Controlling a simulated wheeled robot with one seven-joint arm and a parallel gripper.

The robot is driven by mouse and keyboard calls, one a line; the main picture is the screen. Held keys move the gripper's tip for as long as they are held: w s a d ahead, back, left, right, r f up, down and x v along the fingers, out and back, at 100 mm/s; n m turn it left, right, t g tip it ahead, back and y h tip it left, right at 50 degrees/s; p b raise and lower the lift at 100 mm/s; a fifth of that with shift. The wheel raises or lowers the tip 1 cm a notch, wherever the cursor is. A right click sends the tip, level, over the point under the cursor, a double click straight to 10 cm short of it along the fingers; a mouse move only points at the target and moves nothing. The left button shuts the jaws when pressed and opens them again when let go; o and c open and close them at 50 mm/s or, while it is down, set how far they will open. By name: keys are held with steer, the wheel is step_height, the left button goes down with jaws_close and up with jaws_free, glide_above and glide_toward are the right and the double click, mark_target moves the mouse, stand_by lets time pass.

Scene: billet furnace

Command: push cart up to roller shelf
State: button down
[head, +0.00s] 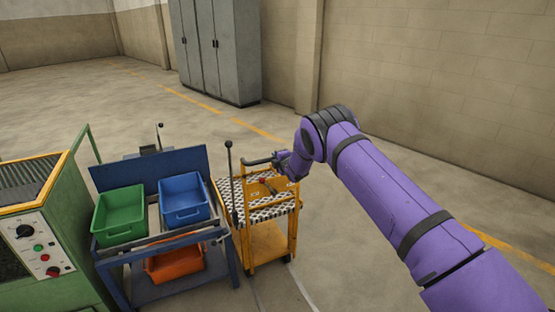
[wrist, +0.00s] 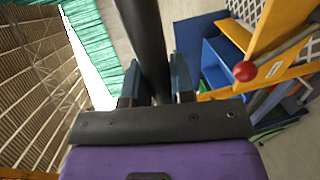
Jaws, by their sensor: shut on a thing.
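The yellow cart (head: 267,240) has a black-and-white patterned deck and stands upright on the floor. My gripper (head: 277,161) is at the top of the cart, shut on its black handle bar (head: 258,162). In the wrist view the dark bar (wrist: 147,45) runs between the two fingers of my gripper (wrist: 157,82). The blue roller shelf (head: 221,234) stands just left of the cart, holding a green bin (head: 120,212) and a blue bin (head: 184,200) on top. An orange bin (head: 173,263) is on its lower level. I cannot tell whether cart and shelf touch.
A green machine (head: 60,235) with a control panel stands left of the shelf. A red knob (wrist: 245,71) shows on the cart in the wrist view. Grey cabinets (head: 218,50) stand by the back wall. The floor behind and right of the cart is clear.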

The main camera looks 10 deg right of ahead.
steer(key=shift+w+r, duration=0.1)
steer(key=shift+r, duration=0.1)
steer(key=c, duration=1)
jaws_free()
steer(key=shift+w+a+f, duration=0.1)
steer(key=v, duration=1)
steer(key=shift+s+d, duration=0.2)
steer(key=shift+s, duration=0.2)
